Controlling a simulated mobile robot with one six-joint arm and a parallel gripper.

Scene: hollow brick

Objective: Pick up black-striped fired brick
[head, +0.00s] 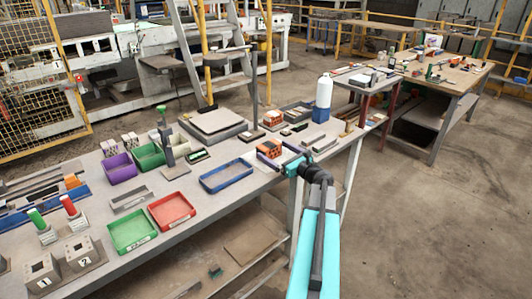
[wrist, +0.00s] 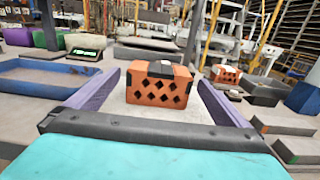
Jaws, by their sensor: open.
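An orange hollow brick (wrist: 158,97) with diamond-shaped holes and a dark band over its top sits upright in the middle of the wrist view. In the head view this brick (head: 268,149) is on the grey bench, right of the blue tray. My gripper (head: 279,154) is low over the bench at the brick. In the wrist view my gripper (wrist: 160,80) is open, with one purple finger to each side of the brick and visible gaps between. Nothing is held. A second orange brick (wrist: 227,75) with a pale patch on top stands farther back right, also in the head view (head: 272,118).
A blue tray (head: 227,176) lies left of the brick. Behind it are a small scale (wrist: 85,54) and a grey slab (head: 213,122). Grey and dark blocks (wrist: 286,122) lie close on the right. A white and blue bottle (head: 323,97) stands at the back right.

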